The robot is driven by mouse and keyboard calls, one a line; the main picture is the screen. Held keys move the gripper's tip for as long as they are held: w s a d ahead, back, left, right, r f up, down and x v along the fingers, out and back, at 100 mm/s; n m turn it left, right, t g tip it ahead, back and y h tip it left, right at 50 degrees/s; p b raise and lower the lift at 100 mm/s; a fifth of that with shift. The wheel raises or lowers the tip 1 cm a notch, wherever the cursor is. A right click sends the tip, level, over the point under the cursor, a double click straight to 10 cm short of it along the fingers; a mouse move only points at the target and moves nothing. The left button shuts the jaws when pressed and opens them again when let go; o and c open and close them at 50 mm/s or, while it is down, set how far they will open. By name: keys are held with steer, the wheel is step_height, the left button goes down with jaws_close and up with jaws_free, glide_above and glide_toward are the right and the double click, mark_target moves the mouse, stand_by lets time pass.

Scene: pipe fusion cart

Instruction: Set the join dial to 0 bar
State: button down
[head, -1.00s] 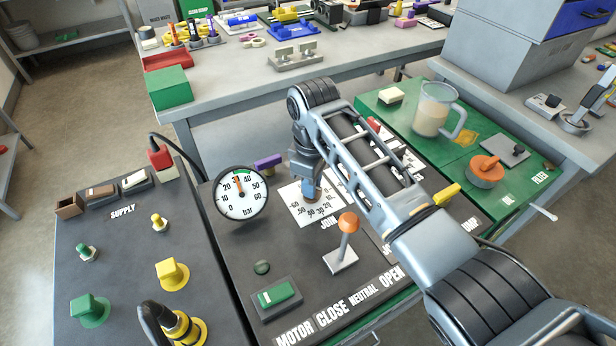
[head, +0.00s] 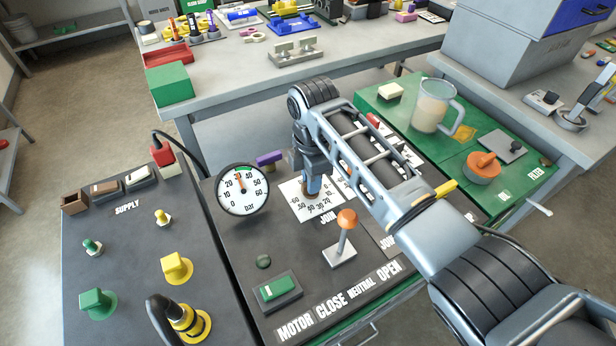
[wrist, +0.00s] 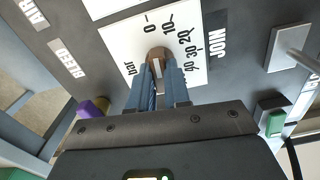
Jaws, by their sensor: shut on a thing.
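The join dial is a brown knob (wrist: 158,52) on a white square scale plate (wrist: 122,45) marked in bar, with the word JOIN beside it. In the head view the plate (head: 291,190) lies on the dark panel, partly covered by my arm. My gripper (wrist: 158,72) is shut on the knob from above, its blue fingers on either side. The gripper also shows in the head view (head: 313,188). The fingers hide much of the knob and part of the scale, so I cannot tell which mark it points to.
A round pressure gauge (head: 243,190) stands left of the dial, its orange needle near 30. An orange-knobbed lever (head: 345,230) rises in front, near a green motor switch (head: 280,288). A purple handle (head: 268,159) is just behind the dial. Yellow and green valves sit on the left panel.

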steer(key=shift+s+a+n, duration=0.1)
steer(key=shift+a+n, duration=0.15)
steer(key=shift+n, duration=0.45)
steer(key=c, duration=1.4)
jaws_free()
steer(key=o, duration=0.3)
steer(key=shift+d, duration=0.1)
steer(key=shift+r, duration=0.1)
step_height(320, 180, up, 8)
steer(key=shift+f+b, duration=0.1)
steer(key=shift+b, duration=0.2)
steer(key=shift+f, duration=0.1)
